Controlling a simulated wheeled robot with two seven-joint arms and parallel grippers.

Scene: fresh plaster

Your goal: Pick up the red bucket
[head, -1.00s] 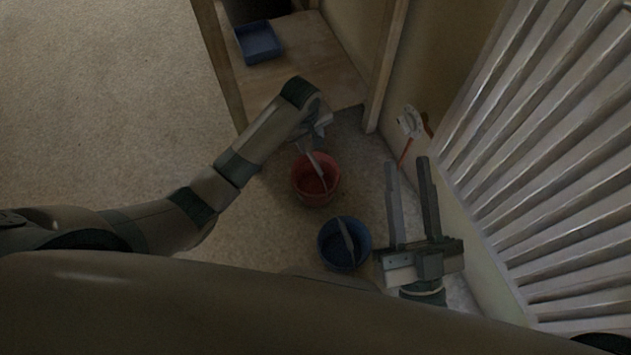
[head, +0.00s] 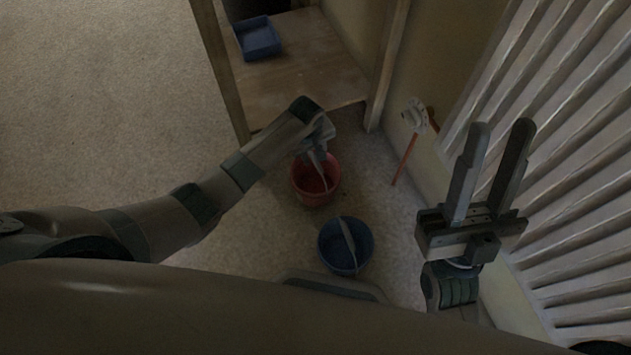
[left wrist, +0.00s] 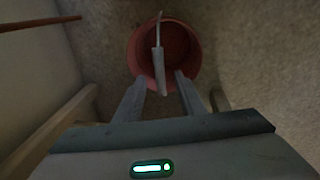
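The red bucket (head: 316,186) stands on the carpet below the doorway in the head view, its handle raised across its mouth. It also shows in the left wrist view (left wrist: 137,52), with the grey handle grip (left wrist: 158,68) between my fingers. My left gripper (left wrist: 161,82) is open, with one finger on each side of the handle and a gap visible to it. In the head view my left gripper (head: 319,158) is over the bucket's far rim, its fingers partly hidden. My right gripper (head: 500,125) is open and empty at the right, in front of the radiator.
A blue bucket (head: 345,252) stands just nearer than the red one. A blue tray (head: 258,39) lies on boards beyond the doorway. A red-handled tool (head: 405,157) leans by the wall. A ribbed white radiator (head: 570,130) fills the right. Carpet at the left is clear.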

